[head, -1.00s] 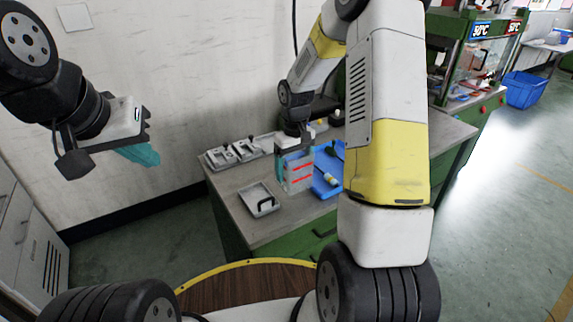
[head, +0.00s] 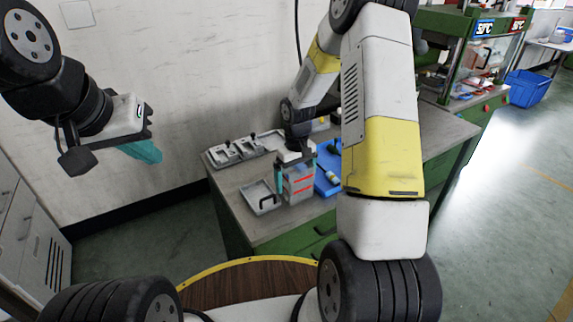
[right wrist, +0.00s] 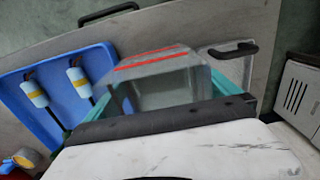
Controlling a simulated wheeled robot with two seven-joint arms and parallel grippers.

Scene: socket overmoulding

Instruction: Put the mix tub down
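The mix tub (head: 299,187) is a clear, box-like tub with red lines on its side. It is upright at the worktop, between the grey tray and the blue tray. My right gripper (head: 297,174) has its teal fingers on opposite sides of the tub and holds it from above. In the right wrist view, the tub (right wrist: 160,82) sits between the fingers. I cannot tell whether its base touches the worktop. My left gripper (head: 142,152) is off to the left by the wall, clear of the table; its finger gap does not show.
The worktop (head: 245,222) holds a grey tray with a black handle (head: 259,199) close left of the tub. A blue tray (head: 325,183) with brushes or rollers lies close right. Grey mould-like parts (head: 235,149) lie behind. A press (head: 455,60) stands further right. The front left worktop is bare.

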